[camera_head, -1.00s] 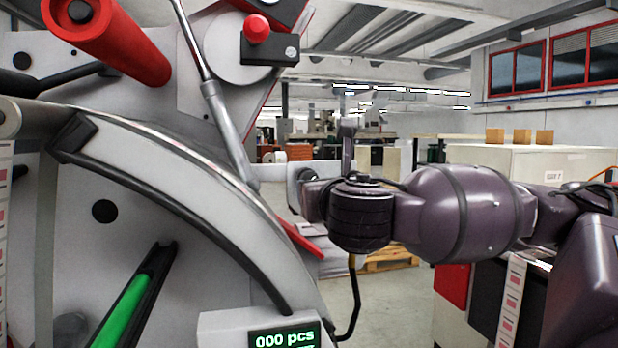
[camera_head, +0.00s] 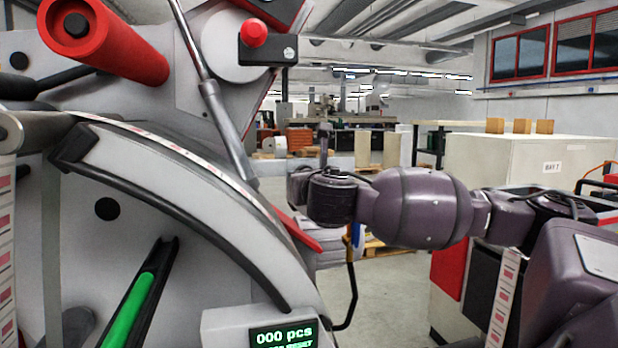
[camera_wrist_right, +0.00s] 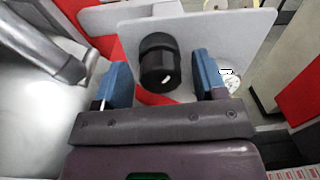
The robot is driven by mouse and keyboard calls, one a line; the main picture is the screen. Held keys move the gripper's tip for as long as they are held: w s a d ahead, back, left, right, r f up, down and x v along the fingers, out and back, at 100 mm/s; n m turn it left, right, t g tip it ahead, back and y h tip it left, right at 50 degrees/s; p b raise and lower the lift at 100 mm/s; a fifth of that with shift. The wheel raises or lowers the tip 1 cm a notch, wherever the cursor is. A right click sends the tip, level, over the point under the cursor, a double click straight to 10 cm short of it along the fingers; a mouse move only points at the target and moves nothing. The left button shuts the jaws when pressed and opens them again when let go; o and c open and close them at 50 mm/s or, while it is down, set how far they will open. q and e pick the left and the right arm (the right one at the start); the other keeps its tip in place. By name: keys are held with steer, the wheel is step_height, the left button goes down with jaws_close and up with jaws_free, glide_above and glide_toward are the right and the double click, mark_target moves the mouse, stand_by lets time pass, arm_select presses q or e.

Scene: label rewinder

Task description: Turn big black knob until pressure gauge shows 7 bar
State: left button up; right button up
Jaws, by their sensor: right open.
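The big black knob (camera_wrist_right: 158,62) shows in the right wrist view on a light grey panel, with a white mark on its face. My right gripper (camera_wrist_right: 163,78) is open, its two blue fingers either side of the knob in the picture, with visible gaps. Whether the fingertips reach alongside the knob is unclear. The pressure gauge (camera_wrist_right: 233,84) is a small white dial, partly hidden behind the right finger; its reading is not legible. In the head view my right arm reaches in from the right, and knob and gauge cannot be made out. My left gripper is not in view.
The label rewinder (camera_head: 200,225) fills the left of the head view, with a red roller (camera_head: 100,38), a grey bar and a counter display (camera_head: 283,336) reading 000 pcs. In the right wrist view a grey cylindrical part (camera_wrist_right: 45,45) lies left of my gripper.

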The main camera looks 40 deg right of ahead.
steer(key=shift+c, duration=0.8)
steer(key=c, duration=0.8)
steer(key=shift+o, duration=0.2)
